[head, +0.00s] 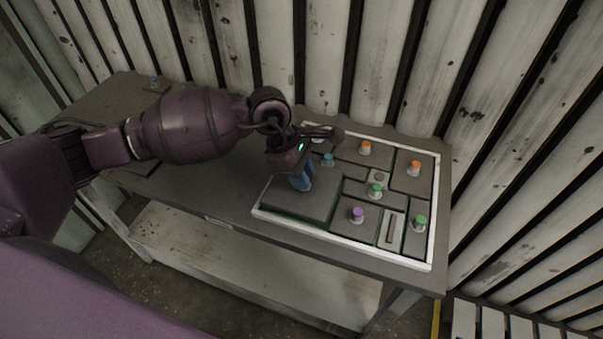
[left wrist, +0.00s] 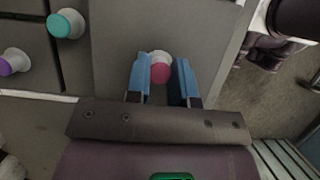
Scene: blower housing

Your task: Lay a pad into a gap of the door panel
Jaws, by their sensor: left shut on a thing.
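The door panel is a white-rimmed frame (head: 436,205) on the table, filled with grey pads with coloured knobs. My left gripper (head: 300,183) is over its left part, blue fingers pointing down. In the left wrist view, the gripper (left wrist: 160,82) is shut on the pink knob (left wrist: 160,68) of a large grey pad (left wrist: 115,40). This pad (head: 283,205) lies at the panel's front left corner, close to the rim; a thin green line shows along its front edge. Whether it is fully down is unclear. The knob is hidden in the head view. My right gripper is out of view.
Several other pads carry knobs: teal (head: 328,159), orange (head: 366,148), purple (head: 357,214) and green (head: 421,222). A narrow light slot piece (head: 391,229) sits near the front. The table (head: 215,195) is bare left of the panel. A slatted wall (head: 380,60) stands close behind.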

